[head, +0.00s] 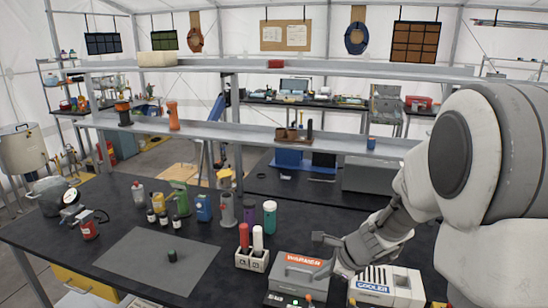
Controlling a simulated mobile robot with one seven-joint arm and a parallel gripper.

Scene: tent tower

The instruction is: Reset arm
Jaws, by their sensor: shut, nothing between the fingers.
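My arm reaches in from the right, and my gripper (322,254) is over the front right part of the dark workbench (225,258). It points left and holds nothing. It is in front of the grey box labelled WARMER (290,272) and partly covers it. The white box labelled COOLER (375,288) is just below and right of my wrist. Whether the gripper touches either box cannot be told from this view.
A grey mat (135,262) lies at left with a small dark green item (172,256) on it. Several bottles stand behind it. A white holder (243,261) carries a red and a white bottle. A raised shelf (255,132) crosses behind the bench.

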